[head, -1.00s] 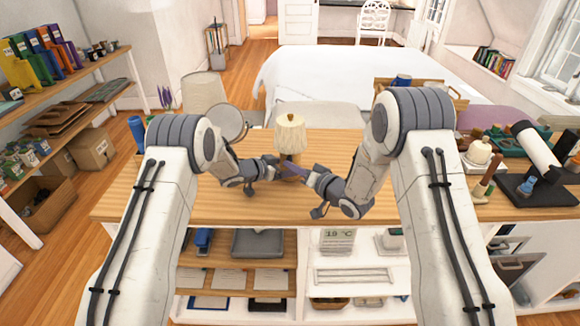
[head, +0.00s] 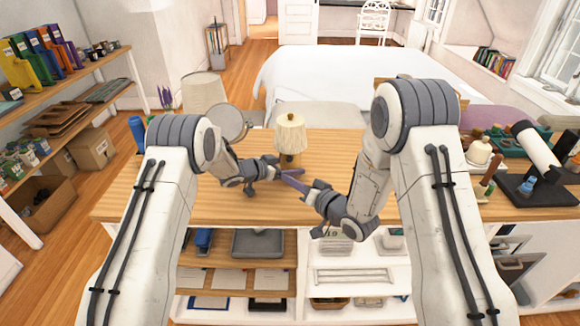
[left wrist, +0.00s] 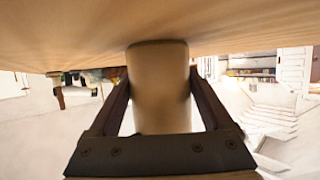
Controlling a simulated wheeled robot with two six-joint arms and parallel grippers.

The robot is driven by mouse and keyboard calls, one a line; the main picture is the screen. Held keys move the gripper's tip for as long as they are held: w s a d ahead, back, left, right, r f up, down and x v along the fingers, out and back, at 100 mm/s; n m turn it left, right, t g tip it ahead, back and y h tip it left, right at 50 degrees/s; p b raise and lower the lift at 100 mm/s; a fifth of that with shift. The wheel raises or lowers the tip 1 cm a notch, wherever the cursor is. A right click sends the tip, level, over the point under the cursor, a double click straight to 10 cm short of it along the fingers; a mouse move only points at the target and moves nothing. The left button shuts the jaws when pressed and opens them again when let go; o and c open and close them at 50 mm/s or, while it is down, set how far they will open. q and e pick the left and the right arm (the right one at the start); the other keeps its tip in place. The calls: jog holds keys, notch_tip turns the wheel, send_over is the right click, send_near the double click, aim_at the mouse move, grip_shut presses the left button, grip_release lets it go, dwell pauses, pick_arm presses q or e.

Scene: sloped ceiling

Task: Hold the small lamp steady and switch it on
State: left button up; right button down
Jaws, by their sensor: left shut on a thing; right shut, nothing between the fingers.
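The small lamp (head: 290,135) stands upright on the wooden tabletop, with a pleated cream shade and a brown stem. In the left wrist view its thick stem (left wrist: 160,85) sits between the two dark fingers. My left gripper (head: 278,166) is shut on that stem from the left, and it also shows in the left wrist view (left wrist: 160,72). My right gripper (head: 291,181) is shut and empty, its purplish fingertips in front of the lamp and pointing at its base. I cannot make out the switch, or tell whether the lamp is lit.
The wooden table (head: 225,208) is clear around the lamp. A larger pale lampshade (head: 204,92) and a round disc (head: 229,122) stand at the back left. A white cylindrical device (head: 540,155) on a dark base and several small items stand on the right.

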pick_arm(q)
jog(key=o, duration=1.6)
jog(key=shift+c, duration=0.2)
jog(key=v, duration=1.2)
